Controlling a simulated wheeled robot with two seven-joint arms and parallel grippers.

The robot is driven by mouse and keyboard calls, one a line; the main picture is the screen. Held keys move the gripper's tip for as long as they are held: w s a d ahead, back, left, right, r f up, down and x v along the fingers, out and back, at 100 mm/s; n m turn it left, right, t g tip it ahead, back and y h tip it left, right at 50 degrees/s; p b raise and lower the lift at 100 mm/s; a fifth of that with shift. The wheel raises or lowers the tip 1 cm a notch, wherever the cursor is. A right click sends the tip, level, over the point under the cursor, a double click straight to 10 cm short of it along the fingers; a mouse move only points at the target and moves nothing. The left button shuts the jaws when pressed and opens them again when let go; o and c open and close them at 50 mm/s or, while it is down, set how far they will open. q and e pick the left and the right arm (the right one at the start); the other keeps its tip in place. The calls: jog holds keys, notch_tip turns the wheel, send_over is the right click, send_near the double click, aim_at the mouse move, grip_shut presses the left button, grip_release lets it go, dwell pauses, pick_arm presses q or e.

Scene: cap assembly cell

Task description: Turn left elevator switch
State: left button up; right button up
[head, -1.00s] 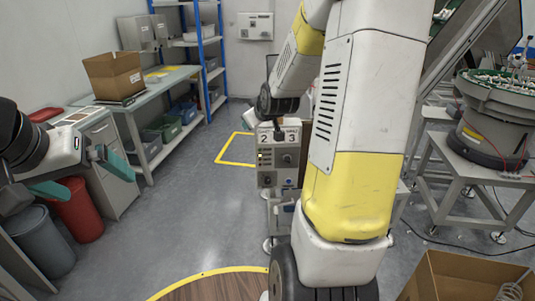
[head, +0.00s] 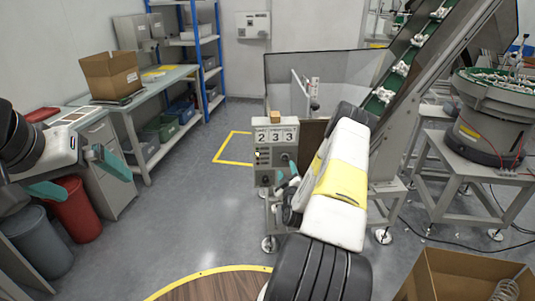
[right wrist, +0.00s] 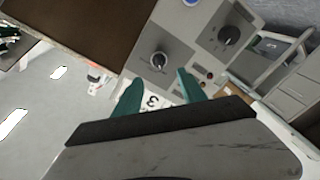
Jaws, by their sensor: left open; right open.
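A grey control box (head: 259,166) with a counter display stands in the middle of the head view. In the right wrist view its panel shows one dark knob (right wrist: 158,60) near the display and another dark knob (right wrist: 229,35) further right. My right gripper (head: 286,175) is at the box's front. In the wrist view its two teal fingers (right wrist: 158,77) are apart, with the first knob just beyond and between their tips; contact cannot be told. The second knob is clear of the fingers. My left gripper (head: 80,176) is open and empty at the left, far from the box.
A workbench (head: 165,85) with a cardboard box (head: 110,76) is at back left. A red bin (head: 75,207) stands below my left gripper. A conveyor (head: 405,68) and a bowl feeder (head: 490,118) stand right. The floor left of the control box is clear.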

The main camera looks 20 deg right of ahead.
aim_at(284, 159)
jog(key=x, duration=0.7)
jog(key=shift+w, duration=0.2)
grip_shut()
